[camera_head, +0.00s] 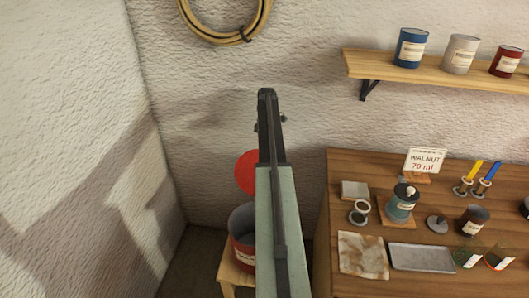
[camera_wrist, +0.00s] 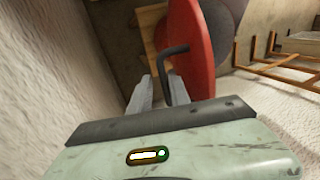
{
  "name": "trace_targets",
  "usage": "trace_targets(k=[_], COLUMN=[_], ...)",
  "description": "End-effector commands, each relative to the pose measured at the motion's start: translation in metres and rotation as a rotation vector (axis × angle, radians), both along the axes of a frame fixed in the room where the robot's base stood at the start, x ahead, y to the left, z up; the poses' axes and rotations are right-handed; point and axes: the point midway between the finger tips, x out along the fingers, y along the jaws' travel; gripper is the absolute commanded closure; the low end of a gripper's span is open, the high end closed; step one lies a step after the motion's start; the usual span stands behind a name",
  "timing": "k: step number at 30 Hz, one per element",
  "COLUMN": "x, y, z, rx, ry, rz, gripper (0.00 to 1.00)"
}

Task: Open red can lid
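The red can (camera_head: 241,250) stands on a small wooden stool, partly hidden behind my arm in the head view. Its round red lid (camera_head: 247,172) stands up steeply at the can's back, and the can's dark inside shows. In the wrist view the red lid (camera_wrist: 194,50) is large, seen at a slant, with a dark bent handle (camera_wrist: 162,68) on its face. My gripper (camera_wrist: 161,80) has its two grey fingers apart, with the handle seen between or just in front of them. I cannot tell whether a finger touches it. In the head view the fingertips are hidden.
A wooden bench (camera_head: 345,215) on the right holds a blue-grey tin, a metal tray (camera_head: 422,257), brushes and a "WALNUT 70 ml" card (camera_head: 425,160). A shelf (camera_head: 440,72) with tins is above it. The textured wall is close on the left.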

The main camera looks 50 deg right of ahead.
Motion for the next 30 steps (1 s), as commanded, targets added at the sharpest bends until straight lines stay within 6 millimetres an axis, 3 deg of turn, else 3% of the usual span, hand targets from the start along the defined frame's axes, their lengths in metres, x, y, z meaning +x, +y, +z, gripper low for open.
trace_targets(k=[22, 26, 30], x=[-0.002, 0.0, 0.003], y=[-0.002, -0.005, -0.011], z=[0.001, 0.012, 0.036], rx=[-0.002, -0.002, -0.002], ry=[0.001, 0.001, 0.001], rz=[-0.003, -0.003, -0.003], gripper=[0.69, 0.69, 0.69])
